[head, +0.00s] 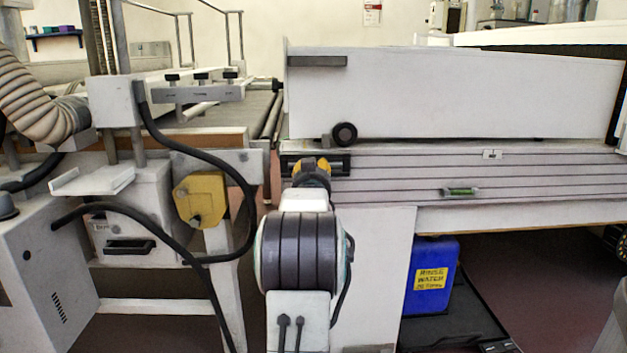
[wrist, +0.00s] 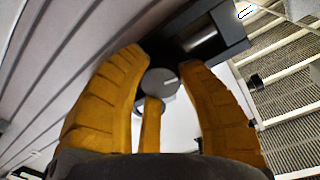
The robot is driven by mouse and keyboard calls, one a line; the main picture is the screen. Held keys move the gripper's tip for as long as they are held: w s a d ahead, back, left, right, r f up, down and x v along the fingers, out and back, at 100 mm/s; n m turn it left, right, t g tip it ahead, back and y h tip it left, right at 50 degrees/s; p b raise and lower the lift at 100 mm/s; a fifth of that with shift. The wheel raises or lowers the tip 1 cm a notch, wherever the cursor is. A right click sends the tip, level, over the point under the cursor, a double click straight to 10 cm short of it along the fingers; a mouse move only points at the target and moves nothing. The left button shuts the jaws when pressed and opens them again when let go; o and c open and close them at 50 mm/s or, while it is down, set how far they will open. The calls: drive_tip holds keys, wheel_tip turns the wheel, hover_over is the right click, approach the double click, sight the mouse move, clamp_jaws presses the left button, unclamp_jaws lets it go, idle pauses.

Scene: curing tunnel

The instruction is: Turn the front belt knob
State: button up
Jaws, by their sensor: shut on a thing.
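In the wrist view the front belt knob (wrist: 161,82) is a round dark grey disc with a short pale line on its face, pointing to the right. My gripper (wrist: 163,66) is shut on it, with yellow fingers on its left and right and a third finger below. In the head view my gripper (head: 312,166) reaches the left end of the grey ribbed rail, in front of a black bracket (head: 340,164). The knob is hidden behind my gripper there. The bracket also shows beside the fingertips in the wrist view (wrist: 222,32).
Another black round knob (head: 344,134) sits just above, on the white tunnel housing (head: 450,95). Left stands a machine with a yellow cover (head: 200,200) and loose black cables. A blue container (head: 431,278) stands under the rail at right.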

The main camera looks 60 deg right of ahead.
drive_tip(key=shift+w+a+f, duration=0.1)
drive_tip(key=shift+w+f, duration=0.1)
drive_tip(key=shift+f, duration=0.2)
drive_tip(key=o, duration=0.9)
drive_tip(key=shift+w, duration=0.15)
drive_tip(key=o, duration=0.3)
drive_tip(key=shift+r, duration=0.15)
drive_tip(key=shift+s, duration=0.2)
drive_tip(key=v, duration=1.2)
